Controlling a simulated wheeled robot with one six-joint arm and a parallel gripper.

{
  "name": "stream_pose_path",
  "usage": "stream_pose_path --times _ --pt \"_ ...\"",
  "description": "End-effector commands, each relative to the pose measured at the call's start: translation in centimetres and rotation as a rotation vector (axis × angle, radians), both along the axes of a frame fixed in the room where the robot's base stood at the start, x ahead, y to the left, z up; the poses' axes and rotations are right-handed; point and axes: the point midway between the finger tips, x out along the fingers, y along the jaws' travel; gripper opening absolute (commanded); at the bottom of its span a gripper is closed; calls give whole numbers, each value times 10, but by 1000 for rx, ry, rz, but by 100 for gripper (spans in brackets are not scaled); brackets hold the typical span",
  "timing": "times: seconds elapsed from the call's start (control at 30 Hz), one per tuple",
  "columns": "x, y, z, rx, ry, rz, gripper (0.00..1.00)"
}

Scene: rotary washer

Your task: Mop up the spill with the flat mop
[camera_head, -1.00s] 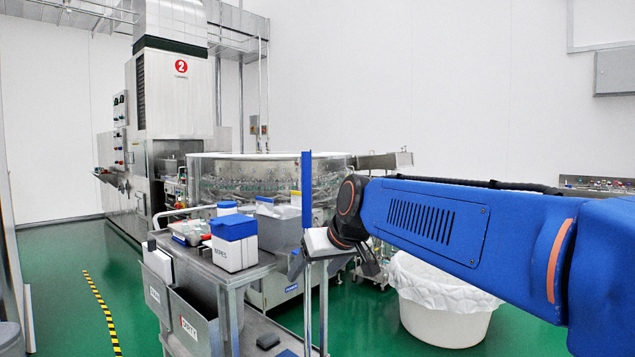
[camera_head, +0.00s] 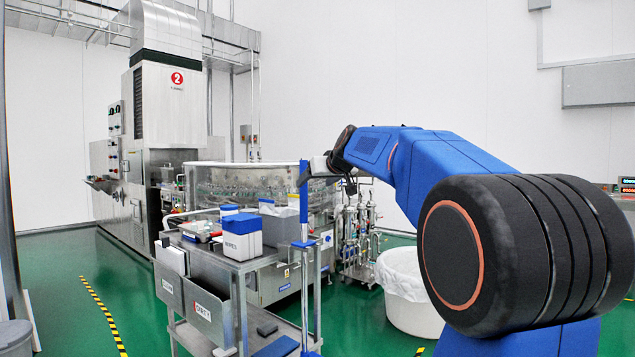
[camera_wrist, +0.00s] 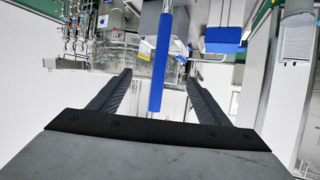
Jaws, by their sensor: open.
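The flat mop's upright pole with its blue grip (camera_head: 304,178) stands at the right end of the steel cart. The blue grip also shows in the wrist view (camera_wrist: 160,65), in line with the gap between my fingers. My gripper (camera_head: 322,168) is at the height of the grip in the head view, close on its right. In the wrist view my gripper (camera_wrist: 159,78) is open, one finger on each side of the grip's line. I cannot tell whether the grip is fully between the fingers. The mop head is not clearly seen, and no spill is visible.
The steel cart (camera_head: 240,290) carries a blue-and-white wipes box (camera_head: 243,240) and other containers. The rotary washer (camera_head: 225,180) stands behind it. A white lined tub (camera_head: 408,310) is on the right. Green floor (camera_head: 60,290) is open at the left.

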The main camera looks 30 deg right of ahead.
Motion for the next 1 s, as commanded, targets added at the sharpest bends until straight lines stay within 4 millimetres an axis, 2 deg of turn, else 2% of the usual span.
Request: stream_pose_path --times 1.0 --pt "87 -9 -37 1 1 1 70"
